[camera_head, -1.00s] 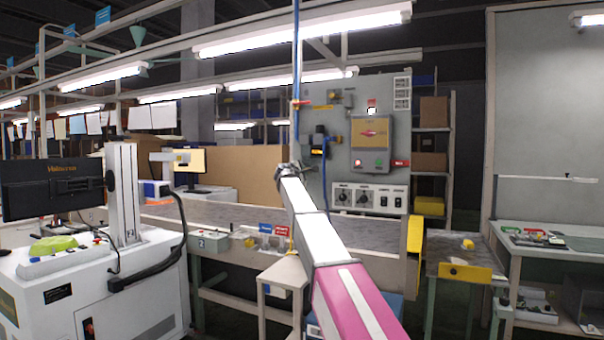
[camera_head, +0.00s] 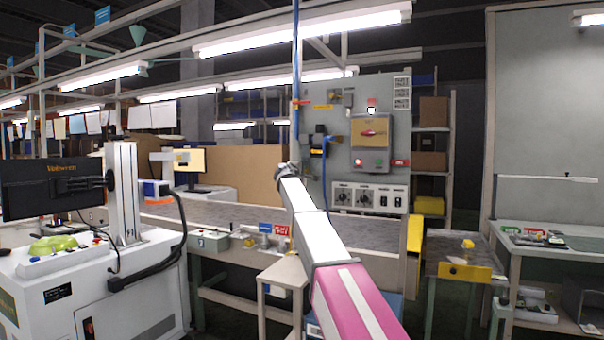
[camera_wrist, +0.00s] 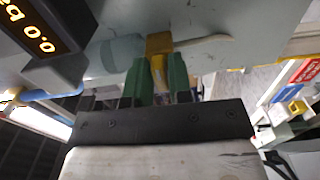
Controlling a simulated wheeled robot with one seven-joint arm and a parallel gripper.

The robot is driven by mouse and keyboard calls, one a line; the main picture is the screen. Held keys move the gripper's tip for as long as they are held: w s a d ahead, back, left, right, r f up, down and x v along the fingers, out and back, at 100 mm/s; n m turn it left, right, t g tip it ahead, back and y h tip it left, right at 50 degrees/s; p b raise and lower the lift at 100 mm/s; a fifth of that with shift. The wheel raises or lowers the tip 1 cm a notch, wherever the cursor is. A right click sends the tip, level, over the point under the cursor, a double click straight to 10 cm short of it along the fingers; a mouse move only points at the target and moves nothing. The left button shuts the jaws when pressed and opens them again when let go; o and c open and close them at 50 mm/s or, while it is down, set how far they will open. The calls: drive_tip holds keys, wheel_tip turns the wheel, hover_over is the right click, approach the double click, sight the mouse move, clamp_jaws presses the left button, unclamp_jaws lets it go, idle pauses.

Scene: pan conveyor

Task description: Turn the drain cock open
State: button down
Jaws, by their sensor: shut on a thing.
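A small yellow handle (camera_wrist: 158,70), which looks like the drain cock, sits between the two green fingers of my gripper (camera_wrist: 157,62) in the wrist view. The fingers are shut on it. A mustard-coloured block (camera_wrist: 159,43) is just beyond it, with a bluish rounded body (camera_wrist: 121,53) to its left and a pale spout-like piece (camera_wrist: 205,42) to its right. How far the cock is turned cannot be told. In the head view my arm reaches up to the panel, and its end hides the cock and fingers.
In the head view, the grey panel (camera_head: 342,110) carries a control box (camera_head: 369,140). A conveyor (camera_head: 235,212) runs in front.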

drive_tip(key=c, duration=1.2)
unclamp_jaws()
drive_tip(key=shift+o, duration=0.2)
drive_tip(key=shift+s, duration=0.1)
drive_tip(key=v, duration=1)
drive_tip(key=shift+s+a, duration=0.2)
drive_tip(key=shift+s, duration=0.05)
